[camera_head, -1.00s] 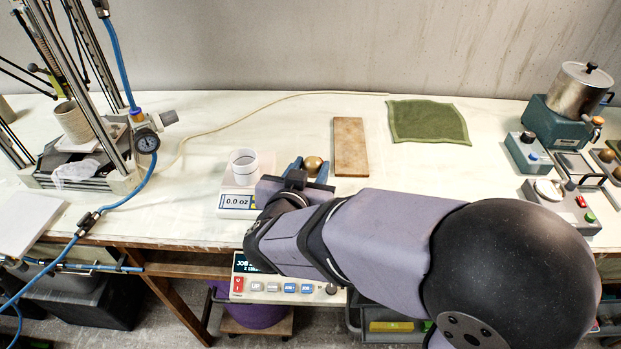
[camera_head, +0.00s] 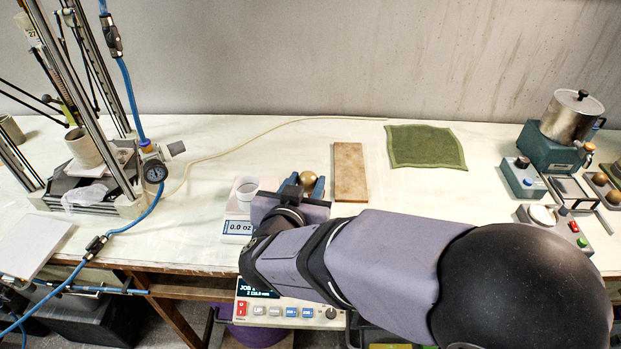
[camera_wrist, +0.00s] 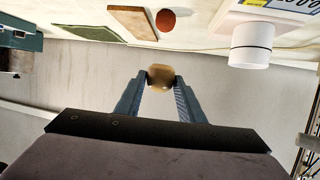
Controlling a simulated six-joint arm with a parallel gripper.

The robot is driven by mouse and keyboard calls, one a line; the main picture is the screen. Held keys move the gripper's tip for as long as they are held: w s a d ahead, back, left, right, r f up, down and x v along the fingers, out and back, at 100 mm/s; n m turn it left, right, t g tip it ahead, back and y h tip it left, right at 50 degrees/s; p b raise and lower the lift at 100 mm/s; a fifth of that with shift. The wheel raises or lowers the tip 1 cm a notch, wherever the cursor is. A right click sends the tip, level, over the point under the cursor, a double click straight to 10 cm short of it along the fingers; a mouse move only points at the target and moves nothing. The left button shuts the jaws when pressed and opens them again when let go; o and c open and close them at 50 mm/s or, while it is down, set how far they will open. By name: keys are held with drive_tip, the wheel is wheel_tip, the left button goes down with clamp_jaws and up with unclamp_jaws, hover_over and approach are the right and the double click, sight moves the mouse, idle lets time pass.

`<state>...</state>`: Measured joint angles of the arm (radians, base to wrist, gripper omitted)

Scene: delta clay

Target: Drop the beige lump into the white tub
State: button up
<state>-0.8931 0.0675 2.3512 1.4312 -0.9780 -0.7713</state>
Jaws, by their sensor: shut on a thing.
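The beige lump (camera_head: 308,180) is a small round ball between the tips of my gripper (camera_head: 305,184), which is shut on it. In the wrist view the lump (camera_wrist: 160,77) sits between the two blue-grey fingertips (camera_wrist: 160,79), clear of the table. The white tub (camera_head: 246,188) stands on the scale, left of my gripper; it also shows in the wrist view (camera_wrist: 251,45), at the upper right with a dark line around it. My gripper and the lump are beside the tub, not over it. I cannot see the tub's inside bottom.
The scale (camera_head: 239,227) reads 0.0 oz. A reddish-brown round piece (camera_wrist: 166,20) lies by the wooden board (camera_wrist: 133,22), which is right of my gripper in the head view (camera_head: 349,172). A green cloth (camera_head: 425,147) lies farther right. A framed machine (camera_head: 95,165) stands at left.

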drive_tip(key=r+p, duration=0.1)
drive_tip(key=p, duration=0.1)
drive_tip(key=a+r+p, duration=0.1)
drive_tip(key=shift+s+a+p, duration=0.1)
drive_tip(key=shift+s+p, duration=0.2)
drive_tip(key=shift+p, duration=0.05)
wheel_tip(320, 180, up, 6)
drive_tip(key=p, duration=1.4)
hover_over(249, 194)
drive_tip(key=shift+w+d, duration=0.25)
drive_tip(key=shift+w, duration=0.2)
drive_tip(key=shift+f+b, duration=0.15)
drive_tip(key=shift+b, duration=0.2)
wheel_tip(249, 194, down, 6)
drive_tip(key=b, duration=0.6)
drive_tip(key=shift+r, duration=0.2)
